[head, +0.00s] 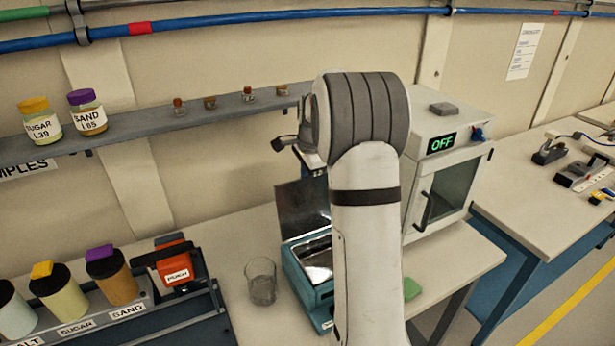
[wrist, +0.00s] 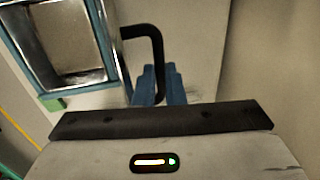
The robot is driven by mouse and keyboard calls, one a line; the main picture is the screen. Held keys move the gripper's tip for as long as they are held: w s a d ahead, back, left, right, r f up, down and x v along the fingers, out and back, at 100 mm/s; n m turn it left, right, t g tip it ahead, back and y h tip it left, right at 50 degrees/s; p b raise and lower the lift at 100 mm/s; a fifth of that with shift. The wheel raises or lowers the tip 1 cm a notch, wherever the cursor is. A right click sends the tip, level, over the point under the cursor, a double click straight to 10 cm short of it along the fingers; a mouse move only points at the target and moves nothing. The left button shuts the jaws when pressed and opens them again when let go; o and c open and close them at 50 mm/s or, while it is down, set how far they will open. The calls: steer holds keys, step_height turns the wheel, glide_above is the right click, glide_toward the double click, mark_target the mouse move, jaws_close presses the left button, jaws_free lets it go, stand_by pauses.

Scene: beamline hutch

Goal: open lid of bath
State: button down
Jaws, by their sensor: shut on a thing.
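The bath (head: 297,279) is a teal box on the bench in the head view, partly hidden behind my arm. Its metal basin shows uncovered. The lid (head: 297,208) is a grey metal panel standing raised at the back of the bath. In the wrist view the bath (wrist: 27,52) is at the upper left, and a black bent handle (wrist: 158,50) reaches out beside it. My gripper (wrist: 160,84) has blue fingers shut on the lower part of this handle. In the head view my arm hides most of the gripper.
A glass beaker (head: 262,281) stands just left of the bath. A white oven (head: 439,150) reading OFF stands to the right, with a green pad (head: 411,289) before it. A shelf (head: 190,118) with jars and vials runs behind. A labelled rack (head: 130,312) sits at left.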

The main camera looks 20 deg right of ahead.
steer(key=shift+w+f, duration=0.15)
steer(key=shift+w, duration=0.05)
stand_by(0.4)
steer(key=c, duration=1.5)
jaws_free()
steer(key=shift+w+d, duration=0.1)
step_height(320, 180, up, 8)
steer(key=s+b, duration=0.1)
steer(key=shift+s+f, duration=0.15)
steer(key=shift+s, duration=0.15)
